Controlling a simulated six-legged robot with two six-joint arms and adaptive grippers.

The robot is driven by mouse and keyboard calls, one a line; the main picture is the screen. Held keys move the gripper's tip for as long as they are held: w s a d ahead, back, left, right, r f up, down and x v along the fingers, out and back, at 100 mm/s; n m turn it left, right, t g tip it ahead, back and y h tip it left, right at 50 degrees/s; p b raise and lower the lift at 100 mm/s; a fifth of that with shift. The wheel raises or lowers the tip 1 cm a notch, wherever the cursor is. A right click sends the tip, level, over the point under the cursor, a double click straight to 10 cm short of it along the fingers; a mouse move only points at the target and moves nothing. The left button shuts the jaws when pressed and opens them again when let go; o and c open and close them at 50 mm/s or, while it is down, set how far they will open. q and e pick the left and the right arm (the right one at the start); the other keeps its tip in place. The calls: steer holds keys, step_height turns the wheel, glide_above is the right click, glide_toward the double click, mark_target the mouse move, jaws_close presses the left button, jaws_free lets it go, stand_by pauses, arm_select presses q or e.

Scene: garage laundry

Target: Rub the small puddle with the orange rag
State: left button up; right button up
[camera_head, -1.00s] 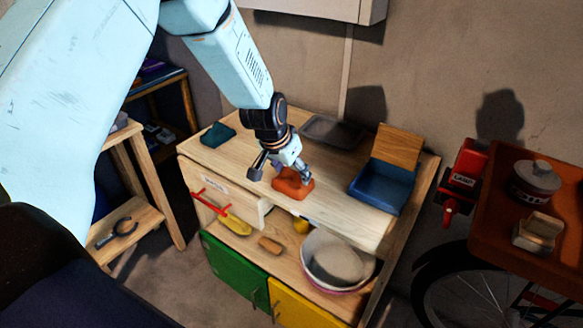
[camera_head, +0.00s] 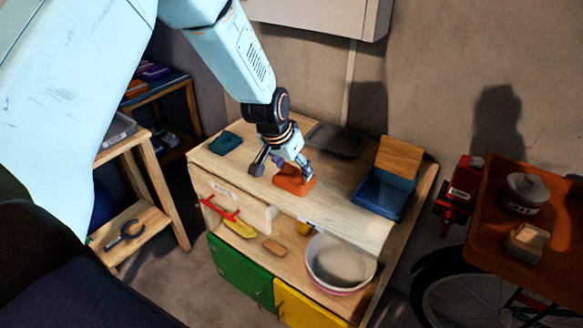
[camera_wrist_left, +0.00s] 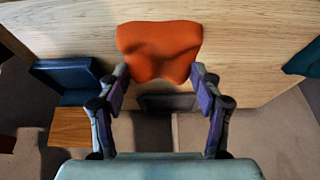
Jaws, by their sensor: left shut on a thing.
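The orange rag (camera_head: 295,181) is a bunched cloth on the wooden worktop (camera_head: 345,203), near its front edge. In the left wrist view the rag (camera_wrist_left: 160,48) sits between and just beyond my fingertips. My left gripper (camera_head: 290,170) reaches down from above and is shut on the rag. In the left wrist view the gripper's two fingers (camera_wrist_left: 158,78) stand on either side of the rag's near end. I cannot make out the small puddle in either view. My right gripper is not in view.
A blue box with a wooden lid (camera_head: 380,195) stands right of the rag. A dark tray (camera_head: 338,141) lies behind, a teal cloth (camera_head: 225,143) at the left. An orange cart (camera_head: 500,208) stands at the right.

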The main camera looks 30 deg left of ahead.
arm_select(q)
steer(key=shift+s+d+r+p, duration=0.1)
steer(key=shift+r+p, duration=0.25)
steer(key=shift+r, duration=0.25)
steer(key=shift+s+d+r+p, duration=0.1)
steer(key=shift+r+p, duration=0.2)
steer(key=shift+r, duration=0.5)
steer(key=shift+a, duration=0.1)
steer(key=shift+w+a+f, duration=0.1)
steer(key=shift+w+f, duration=0.05)
